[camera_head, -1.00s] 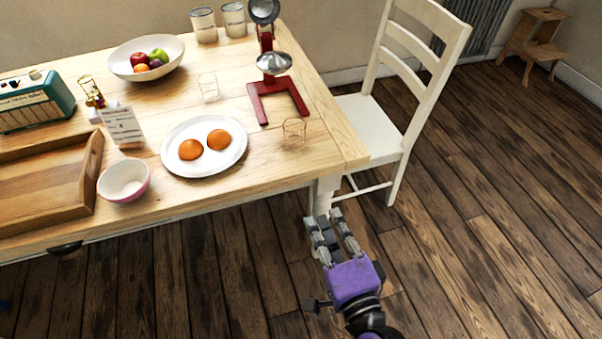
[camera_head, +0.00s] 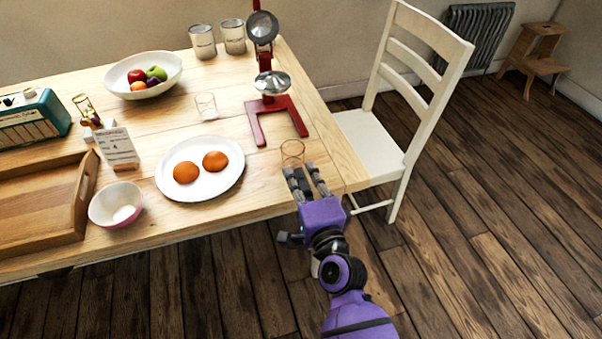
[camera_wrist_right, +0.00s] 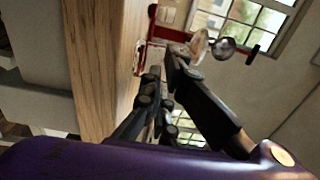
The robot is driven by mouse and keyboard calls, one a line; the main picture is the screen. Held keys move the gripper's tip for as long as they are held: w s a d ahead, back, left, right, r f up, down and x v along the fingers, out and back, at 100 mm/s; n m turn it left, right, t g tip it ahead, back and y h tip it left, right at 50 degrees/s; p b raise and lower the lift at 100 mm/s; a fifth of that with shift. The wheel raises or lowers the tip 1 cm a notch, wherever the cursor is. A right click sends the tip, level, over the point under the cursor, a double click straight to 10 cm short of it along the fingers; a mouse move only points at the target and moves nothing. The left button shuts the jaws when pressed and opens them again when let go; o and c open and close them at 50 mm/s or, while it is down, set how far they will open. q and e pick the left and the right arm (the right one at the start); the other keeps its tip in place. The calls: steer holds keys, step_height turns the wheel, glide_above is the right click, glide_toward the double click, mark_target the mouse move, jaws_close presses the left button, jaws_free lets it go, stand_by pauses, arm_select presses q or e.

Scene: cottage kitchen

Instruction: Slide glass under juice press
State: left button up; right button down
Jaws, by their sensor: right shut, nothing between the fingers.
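The red juice press (camera_head: 258,130) stands near the right end of the wooden table, with its U-shaped base opening toward the front. It also shows in the right wrist view (camera_wrist_right: 168,31), beyond the fingers. A clear glass (camera_head: 292,150) stands just in front of the press base, upright and outside it. My right gripper (camera_head: 302,168) is shut and empty, its fingertips at the near side of this glass; I cannot tell if they touch it. The lower part of the glass is partly hidden by the fingers. A second clear glass (camera_head: 206,106) stands left of the press. My left gripper is out of view.
A white plate (camera_head: 232,185) with two orange halves lies left of the gripper. A pink bowl (camera_head: 103,214), a wooden tray (camera_head: 40,236), a card stand (camera_head: 118,146) and a fruit bowl (camera_head: 170,72) stand farther left. A white chair (camera_head: 372,140) is beside the table's right end.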

mark_target(297, 165)
steer(key=shift+w, duration=0.15)
steer(key=x, duration=0.2)
steer(key=shift+w+a+r, duration=0.1)
steer(key=shift+w+a, duration=0.05)
steer(key=shift+w, duration=0.2)
steer(key=shift+w+a, duration=0.1)
steer(key=shift+w, duration=0.3)
steer(key=shift+s+p, duration=0.2)
steer(key=shift+p, duration=0.1)
